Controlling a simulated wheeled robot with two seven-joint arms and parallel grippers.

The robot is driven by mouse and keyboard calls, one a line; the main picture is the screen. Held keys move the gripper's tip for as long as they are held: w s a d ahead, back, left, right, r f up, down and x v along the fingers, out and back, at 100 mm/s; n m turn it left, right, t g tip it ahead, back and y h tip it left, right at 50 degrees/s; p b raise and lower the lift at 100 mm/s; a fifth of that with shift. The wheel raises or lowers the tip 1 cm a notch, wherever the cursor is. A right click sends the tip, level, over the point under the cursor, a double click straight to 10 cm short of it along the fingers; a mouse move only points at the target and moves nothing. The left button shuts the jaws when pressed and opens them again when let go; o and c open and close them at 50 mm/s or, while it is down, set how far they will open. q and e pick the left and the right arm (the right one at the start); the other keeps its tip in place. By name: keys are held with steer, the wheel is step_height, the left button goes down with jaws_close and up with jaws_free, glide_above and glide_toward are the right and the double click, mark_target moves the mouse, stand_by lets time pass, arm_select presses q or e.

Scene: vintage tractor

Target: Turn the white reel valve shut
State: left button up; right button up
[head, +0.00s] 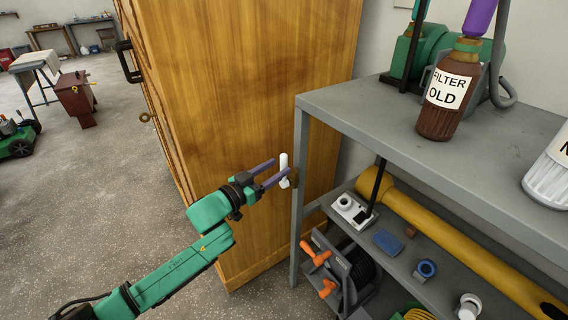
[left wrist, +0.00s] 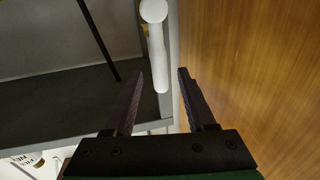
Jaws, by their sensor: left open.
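The white reel valve shows as a white lever (head: 284,163) standing about upright beside the front left leg of the grey shelf unit. In the left wrist view the lever (left wrist: 158,55) has a round end at the top, and its free end reaches down between my fingertips. My left gripper (head: 281,166) is open at the lever, and its lower finger crosses in front of the lever in the head view. In the left wrist view the gripper (left wrist: 161,72) has one finger on each side of the lever's end, with gaps visible. I cannot tell whether they touch.
The wooden cabinet (head: 255,80) stands close on the left of the lever. The grey shelf (head: 350,105) carries a brown bottle marked "FILTER OLD" (head: 446,95). Below are a yellow tube (head: 440,225) and a reel with orange handles (head: 345,275). Open floor (head: 100,200) lies left.

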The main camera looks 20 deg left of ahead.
mark_target(281, 165)
arm_select(q)
steer(key=x, duration=0.3)
steer(key=shift+w+d, duration=0.25)
steer(key=shift+w, duration=0.1)
jaws_close()
stand_by(1.1)
